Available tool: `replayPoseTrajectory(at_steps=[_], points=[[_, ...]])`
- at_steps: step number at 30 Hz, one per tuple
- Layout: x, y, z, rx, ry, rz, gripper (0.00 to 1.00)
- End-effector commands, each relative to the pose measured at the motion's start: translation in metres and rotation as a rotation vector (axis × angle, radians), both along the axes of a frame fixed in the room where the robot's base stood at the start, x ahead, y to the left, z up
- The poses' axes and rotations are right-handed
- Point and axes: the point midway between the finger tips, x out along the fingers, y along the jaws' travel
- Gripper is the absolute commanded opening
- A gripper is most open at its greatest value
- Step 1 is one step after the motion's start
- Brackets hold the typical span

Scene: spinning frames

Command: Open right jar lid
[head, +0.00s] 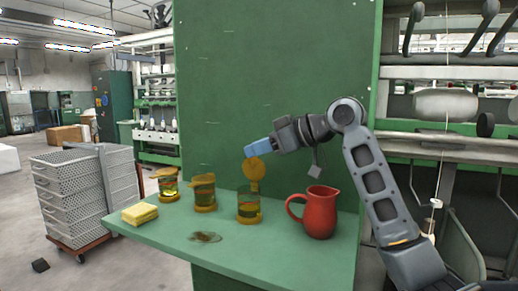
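Three amber glass jars stand in a row on a green table (290,250): a left jar (169,189), a middle jar (204,195) and a right jar (248,209). The right jar's round amber lid (254,172) stands nearly upright above its rim, so the jar looks open. The left jar and middle jar have their lids over their tops. My gripper (257,149), with blue fingers, is just above the raised lid, close to its upper edge. I cannot tell whether they touch, or whether the fingers are apart.
A red jug (320,214) stands right of the right jar, below my arm. A yellow sponge (140,214) lies at the table's left end, and a dark stain (205,237) is in front of the jars. A green panel (275,75) rises behind the table.

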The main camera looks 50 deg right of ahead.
Motion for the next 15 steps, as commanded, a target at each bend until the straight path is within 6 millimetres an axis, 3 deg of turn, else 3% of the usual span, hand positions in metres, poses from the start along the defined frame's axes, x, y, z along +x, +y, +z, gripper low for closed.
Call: replayPoseTrajectory(at_steps=[10, 15], points=[[-0.002, -0.001, 0.001, 0.001, 0.000, 0.000, 0.30], [-0.021, -0.008, 0.009, 0.000, -0.002, -0.001, 0.30]])
